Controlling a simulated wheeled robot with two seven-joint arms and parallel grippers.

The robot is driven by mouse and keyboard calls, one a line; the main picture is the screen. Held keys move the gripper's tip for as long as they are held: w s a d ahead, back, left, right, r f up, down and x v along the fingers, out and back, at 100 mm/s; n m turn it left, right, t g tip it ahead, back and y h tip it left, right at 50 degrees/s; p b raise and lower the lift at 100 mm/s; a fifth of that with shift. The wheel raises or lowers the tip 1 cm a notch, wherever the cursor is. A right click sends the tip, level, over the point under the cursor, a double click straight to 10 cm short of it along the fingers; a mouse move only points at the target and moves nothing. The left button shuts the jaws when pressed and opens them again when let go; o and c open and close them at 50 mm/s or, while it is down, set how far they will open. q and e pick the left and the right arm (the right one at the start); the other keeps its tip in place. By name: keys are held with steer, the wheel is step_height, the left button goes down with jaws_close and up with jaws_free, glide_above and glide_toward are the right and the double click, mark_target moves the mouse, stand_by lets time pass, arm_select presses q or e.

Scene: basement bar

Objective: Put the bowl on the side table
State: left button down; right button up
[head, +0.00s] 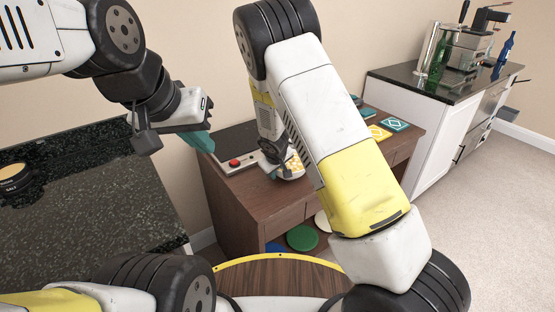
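A brown wooden table (234,205), which looks like the side table, stands against the wall in the middle of the head view. My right arm crosses in front of it. My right gripper (275,168) is low over its top, small and partly hidden by my arm. A white, rounded thing with a yellow pattern (293,166), perhaps the bowl, shows right at this gripper. I cannot tell whether the gripper holds it or whether it touches the tabletop. My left gripper (196,132) is raised at the left, beside the dark counter; its finger opening is not clear.
A grey panel with a red button (235,163) lies on the table's left end, and teal and yellow square tiles (395,124) on its right. A dark speckled counter (95,215) holds a salt container (14,178). A white cabinet (440,115) bears bottles. Carpet at right is clear.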

steer(key=v, duration=1.1)
steer(key=s+d+r+m+y, duration=0.1)
steer(key=s+d+r+m, duration=0.2)
steer(key=s+d+r, duration=0.4)
steer(key=s+d+r+m+y, duration=0.1)
steer(key=s+d+r+m, duration=0.2)
steer(key=r, duration=0.5)
steer(key=s+d+r, duration=0.3)
steer(key=s+r, duration=0.1)
steer(key=s, duration=0.4)
steer(key=s+d+r+m, duration=0.1)
steer(key=s+r, duration=0.3)
steer(key=s, duration=0.5)
steer(key=shift+d, duration=0.9)
steer(key=shift+w, duration=0.1)
